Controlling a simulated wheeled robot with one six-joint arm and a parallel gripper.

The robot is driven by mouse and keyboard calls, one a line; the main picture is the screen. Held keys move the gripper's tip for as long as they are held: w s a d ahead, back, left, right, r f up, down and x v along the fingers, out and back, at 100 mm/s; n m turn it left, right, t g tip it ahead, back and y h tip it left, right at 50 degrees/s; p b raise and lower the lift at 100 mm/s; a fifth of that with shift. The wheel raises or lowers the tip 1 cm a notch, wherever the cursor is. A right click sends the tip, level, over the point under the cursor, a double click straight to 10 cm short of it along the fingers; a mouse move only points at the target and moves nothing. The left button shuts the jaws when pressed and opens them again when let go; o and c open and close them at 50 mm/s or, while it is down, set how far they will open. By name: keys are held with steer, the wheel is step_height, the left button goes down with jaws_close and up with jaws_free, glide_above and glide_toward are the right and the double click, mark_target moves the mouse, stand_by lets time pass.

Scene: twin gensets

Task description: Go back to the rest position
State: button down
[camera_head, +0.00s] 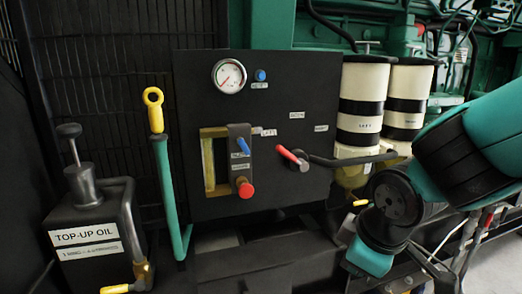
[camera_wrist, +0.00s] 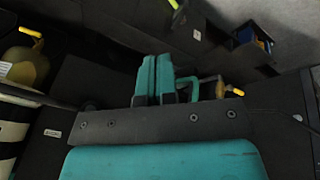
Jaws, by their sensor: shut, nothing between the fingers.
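My gripper (camera_wrist: 154,66) shows in the wrist view as two teal fingers side by side, shut with nothing held. In the head view my arm comes in from the right and bends down to a teal end part at the lower middle right. The fingers cannot be made out there. The arm is in front of the lower right of the engine and apart from the black control panel (camera_head: 210,110).
The panel carries a gauge (camera_head: 229,76), a red-handled lever (camera_head: 292,158) and a red knob (camera_head: 245,189). Two filter canisters (camera_head: 362,95) (camera_head: 409,92) stand close to my arm. A top-up oil can (camera_head: 88,235) and a yellow-ringed dipstick (camera_head: 153,105) are at left.

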steer(key=s+r+m+g+y, duration=0.2)
steer(key=s+r, duration=0.1)
steer(key=s, duration=0.3)
steer(key=s+r+m+g+y, duration=0.1)
steer(key=s+r+m+g, duration=0.15)
steer(key=s, duration=0.45)
step_height(320, 180, up, 25)
steer(key=p, duration=2.5)
step_height(320, 180, down, 17)
steer(key=w+a+b, duration=0.1)
steer(key=a+b, duration=0.1)
steer(key=b, duration=1.5)
steer(key=shift+f+n+b, duration=0.15)
steer(key=shift+n+b, duration=0.2)
